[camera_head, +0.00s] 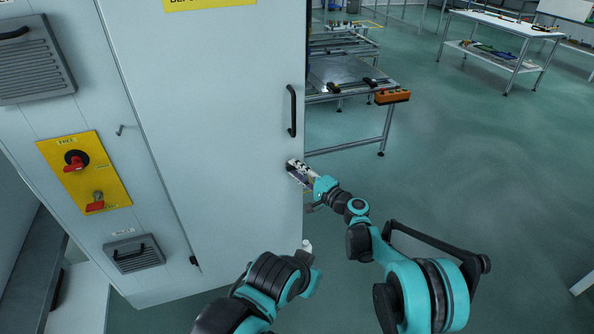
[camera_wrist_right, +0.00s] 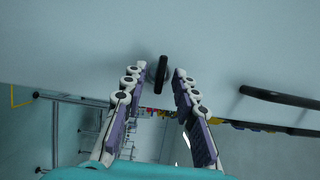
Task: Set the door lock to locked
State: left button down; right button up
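The tall grey cabinet door (camera_head: 225,120) fills the middle of the head view, with a black vertical handle (camera_head: 292,110) near its right edge. My right gripper (camera_head: 293,172) is at the door's right edge, below that handle. In the right wrist view its two fingers are apart (camera_wrist_right: 163,82), with a small dark lock lever (camera_wrist_right: 162,72) between and just beyond the tips. Contact with it cannot be told. In the head view the lever is hidden by the gripper. My left arm is low in the middle; only a pale tip (camera_head: 307,246) shows, and its fingers cannot be made out.
A yellow panel (camera_head: 105,150) with a red rotary switch (camera_head: 75,162) and a red key-like knob (camera_head: 95,203) is on the cabinet's left. A workbench (camera_head: 340,72) with an orange box (camera_head: 392,97) stands behind the door's right edge. The floor to the right is clear.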

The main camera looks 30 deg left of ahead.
jog(key=v, duration=1.2)
jog(key=s+d+r+n+t+h, duration=0.1)
jog(key=s+d+r+h, duration=0.25)
jog(key=d, duration=0.65)
jog(key=s+d+r+n+h, duration=0.2)
jog(key=s+d+h, duration=0.2)
jog(key=d, duration=0.5)
jog(key=s+d+f+h, duration=0.2)
jog(key=s+d+h, duration=0.3)
jog(key=s+d, duration=0.4)
jog(key=s+d+f+h, duration=0.3)
jog(key=s+d, duration=0.6)
jog(key=d, duration=0.8)
jog(key=shift+s+d+f+n+h, duration=0.25)
jog(key=shift+n+h, duration=0.15)
jog(key=shift+h, duration=0.45)
jog(key=shift+a+t, duration=0.2)
jog(key=shift+t, duration=0.1)
